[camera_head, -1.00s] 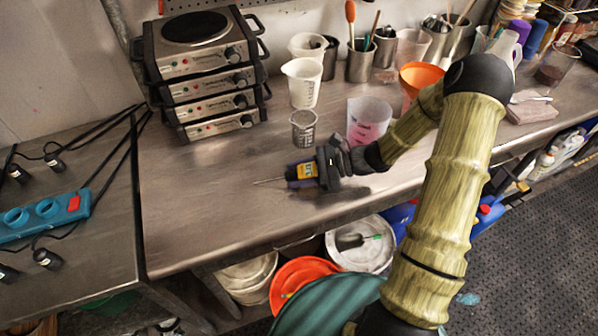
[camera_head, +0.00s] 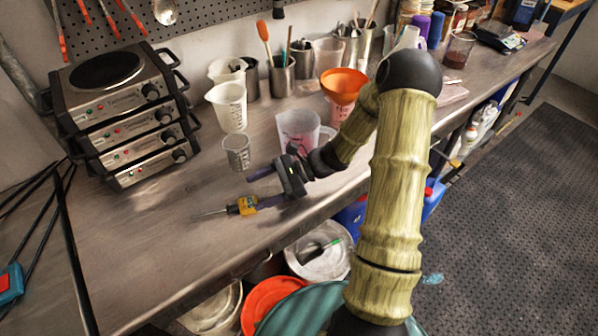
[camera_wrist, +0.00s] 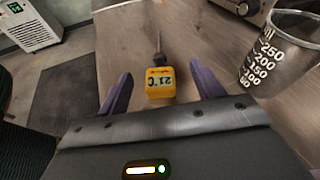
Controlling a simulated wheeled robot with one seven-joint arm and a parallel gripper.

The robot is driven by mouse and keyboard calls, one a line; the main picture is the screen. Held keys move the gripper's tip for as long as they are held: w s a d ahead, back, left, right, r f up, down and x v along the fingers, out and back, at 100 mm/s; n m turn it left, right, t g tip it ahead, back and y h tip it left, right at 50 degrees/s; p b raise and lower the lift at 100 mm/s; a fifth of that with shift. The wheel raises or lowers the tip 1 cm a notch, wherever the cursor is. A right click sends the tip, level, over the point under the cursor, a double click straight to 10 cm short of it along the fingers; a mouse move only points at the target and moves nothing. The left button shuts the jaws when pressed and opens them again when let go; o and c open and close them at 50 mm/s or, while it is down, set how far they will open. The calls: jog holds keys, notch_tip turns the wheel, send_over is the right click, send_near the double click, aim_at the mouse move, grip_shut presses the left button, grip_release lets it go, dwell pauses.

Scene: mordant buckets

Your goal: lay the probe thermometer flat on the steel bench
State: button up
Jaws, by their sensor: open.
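The probe thermometer (camera_head: 244,206) has a yellow head and a thin metal probe. It lies on the steel bench (camera_head: 165,235) near the front edge, its probe pointing left in the head view. My gripper (camera_head: 259,188) is open just to the right of the head. The probe runs away from my gripper.
A pink-stained clear beaker (camera_head: 298,132) and an orange funnel (camera_head: 343,84) stand further right. Stacked hot plates (camera_head: 122,110) are at the back left. Bare bench lies left of the thermometer.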

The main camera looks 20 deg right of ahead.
jog(key=v, duration=1.2)
jog(key=shift+b, duration=0.35)
jog(key=shift+a, duration=0.1)
jog(key=shift+s+a, duration=0.2)
jog(key=shift+a, duration=0.05)
jog(key=s+a+r+n+h+p, duration=0.3)
jog(key=s+r+n+h, duration=0.1)
jog(key=n+h, duration=0.3)
jog(key=s+a+r+n+t+h+p, duration=0.1)
jog(key=s+a+r+n+h+p, duration=0.1)
jog(key=s+n+h, duration=0.5)
notch_tip(320, 180, up, 2)
jog(key=n+p, duration=0.1)
jog(key=n, duration=0.2)
jog(key=shift+a+r+t+h, duration=0.2)
jog(key=shift+a+t+h, duration=0.1)
jog(key=shift+a, duration=0.1)
